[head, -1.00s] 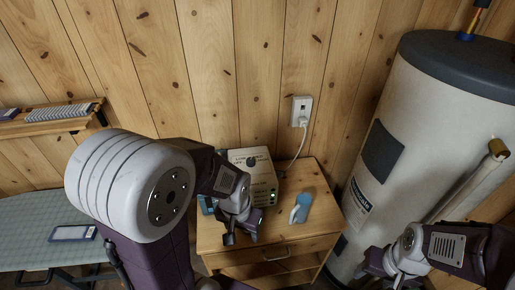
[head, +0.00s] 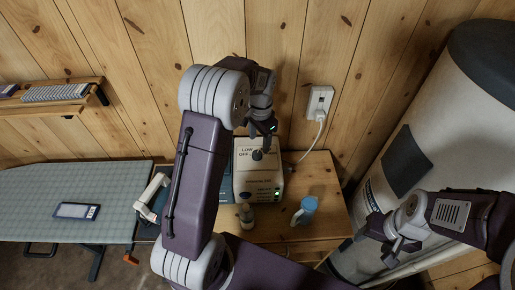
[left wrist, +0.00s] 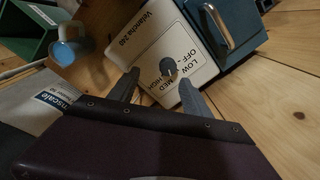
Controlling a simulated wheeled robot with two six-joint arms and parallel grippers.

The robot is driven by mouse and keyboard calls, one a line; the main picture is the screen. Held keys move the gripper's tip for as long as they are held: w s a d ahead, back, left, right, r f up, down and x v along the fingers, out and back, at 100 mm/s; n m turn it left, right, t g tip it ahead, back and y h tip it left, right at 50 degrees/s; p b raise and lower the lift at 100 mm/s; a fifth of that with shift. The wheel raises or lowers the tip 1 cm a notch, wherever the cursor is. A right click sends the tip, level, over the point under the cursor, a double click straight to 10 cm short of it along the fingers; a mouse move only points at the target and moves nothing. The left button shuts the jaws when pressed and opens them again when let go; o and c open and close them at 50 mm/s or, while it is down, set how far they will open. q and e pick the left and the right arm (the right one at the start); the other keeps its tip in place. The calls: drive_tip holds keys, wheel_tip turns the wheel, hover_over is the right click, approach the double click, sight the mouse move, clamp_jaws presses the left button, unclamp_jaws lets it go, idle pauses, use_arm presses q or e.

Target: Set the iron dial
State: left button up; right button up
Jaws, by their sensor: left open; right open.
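The iron's box (head: 257,181) stands on a small wooden cabinet with a pale panel lettered LOW and OFF. Its round dark grey dial (head: 257,155) is on that panel. In the left wrist view the dial (left wrist: 168,67) shows among OFF, LOW, MED and HIGH; its exact setting is unclear. My left gripper (head: 262,139) is open, above and close to the dial. In the left wrist view its fingertips (left wrist: 159,77) lie either side of the dial; contact cannot be told. My right gripper (head: 392,238) is open and empty at the right, away from the box.
A blue-and-white jug (head: 305,210) and a small bottle (head: 246,214) stand on the wooden cabinet (head: 325,185) near the box. A cord runs to a wall outlet (head: 319,101). A water heater (head: 435,130) fills the right. An ironing board (head: 40,215) is at the left.

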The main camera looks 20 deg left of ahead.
sight(257, 153)
use_arm(q)
drive_tip(key=shift+w+a+f, duration=0.65)
drive_tip(key=shift+w+f, duration=0.15)
drive_tip(key=shift+w, duration=0.1)
drive_tip(key=f+p, duration=0.1)
drive_tip(key=f, duration=0.3)
drive_tip(key=f+p, duration=0.1)
drive_tip(key=f, duration=0.3)
drive_tip(key=shift+w+a+f, duration=0.1)
drive_tip(key=shift+w+a, duration=0.05)
drive_tip(key=shift+a, duration=0.05)
drive_tip(key=shift+c, duration=0.4)
clamp_jaws()
